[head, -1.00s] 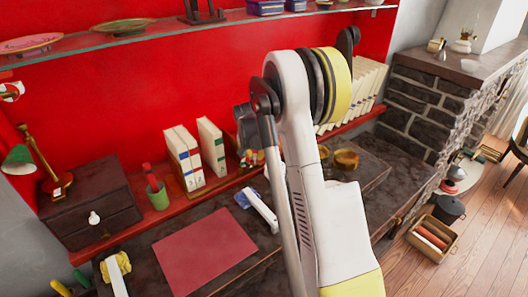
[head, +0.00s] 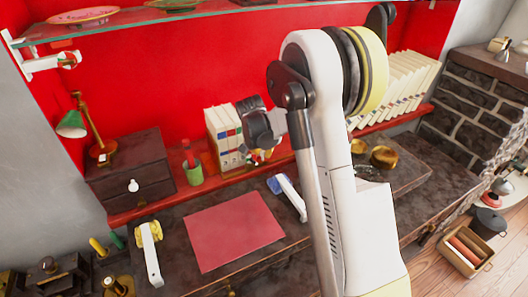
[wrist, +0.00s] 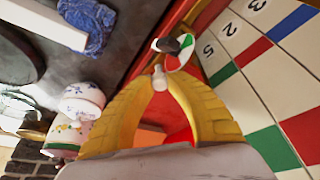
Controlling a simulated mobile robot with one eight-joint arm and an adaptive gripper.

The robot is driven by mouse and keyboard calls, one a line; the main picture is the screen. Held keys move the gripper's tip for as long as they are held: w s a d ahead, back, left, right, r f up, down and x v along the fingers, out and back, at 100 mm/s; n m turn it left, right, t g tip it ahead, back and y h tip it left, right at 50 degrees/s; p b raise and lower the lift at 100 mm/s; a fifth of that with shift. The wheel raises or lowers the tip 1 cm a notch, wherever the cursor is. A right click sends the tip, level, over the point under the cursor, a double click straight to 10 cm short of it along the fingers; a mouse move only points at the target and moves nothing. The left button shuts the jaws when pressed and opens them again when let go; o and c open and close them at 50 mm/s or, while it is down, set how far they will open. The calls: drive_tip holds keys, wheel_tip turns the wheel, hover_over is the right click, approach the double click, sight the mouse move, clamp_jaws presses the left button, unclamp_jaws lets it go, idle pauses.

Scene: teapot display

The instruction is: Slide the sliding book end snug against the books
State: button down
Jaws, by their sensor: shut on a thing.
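Upright white books with coloured label blocks (head: 223,138) stand together on the red shelf in the head view. Their spines (wrist: 245,85) fill the right of the wrist view. My gripper (wrist: 163,75) has yellow fingers closing around a small white knob (wrist: 158,78), beside a white, green and red piece (wrist: 178,52). I take this to be the sliding book end, but its full shape is hidden by the fingers. In the head view my gripper is low at the right side of the books. I cannot tell whether the book end touches them.
A green cup (head: 194,174) and a dark drawer box (head: 130,180) stand left of the books. Painted porcelain pots (wrist: 80,110) are near my gripper in the wrist view. More leaning books (head: 400,85) stand at the right. A red mat (head: 235,230) lies on the desk.

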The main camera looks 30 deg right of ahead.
drive_tip(key=c, duration=1.3)
unclamp_jaws()
drive_tip(key=shift+a, duration=0.15)
drive_tip(key=shift+o, duration=0.2)
drive_tip(key=v, duration=1.2)
